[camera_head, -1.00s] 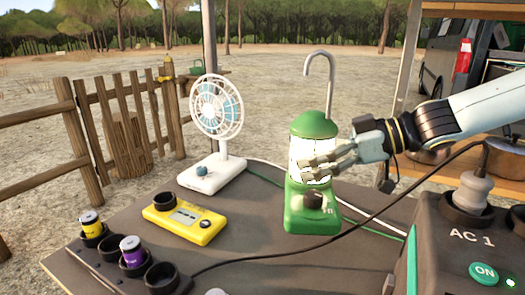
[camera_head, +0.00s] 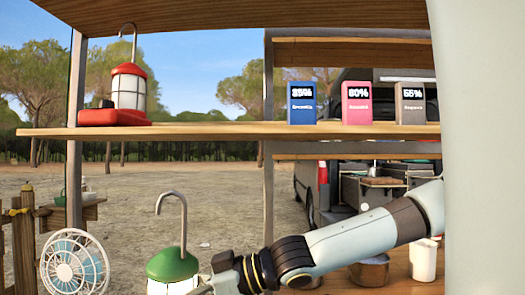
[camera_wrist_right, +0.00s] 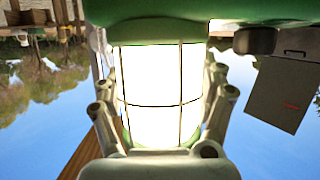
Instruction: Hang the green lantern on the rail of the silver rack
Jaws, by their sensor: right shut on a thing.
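The green lantern (camera_head: 172,264) is at the bottom of the head view, upright, with its grey hook pointing up and its lower part out of frame. My right gripper (camera_head: 205,287) reaches in from the right at the lantern's lit body. In the right wrist view the lantern's bright glass (camera_wrist_right: 160,92) lies between the fingers of my right gripper (camera_wrist_right: 162,88), which are closed around it; that view is upside down. Whether the lantern's base touches the table is hidden. I cannot make out a silver rack. My left gripper is not in view.
A wooden shelf (camera_head: 220,131) crosses above the green lantern. It carries a red lantern (camera_head: 128,90) and blue (camera_head: 302,105), pink (camera_head: 357,105) and grey (camera_head: 410,105) boxes. A fan (camera_head: 73,265) stands at lower left. A pot (camera_head: 370,270) and white cup (camera_head: 424,261) stand at lower right.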

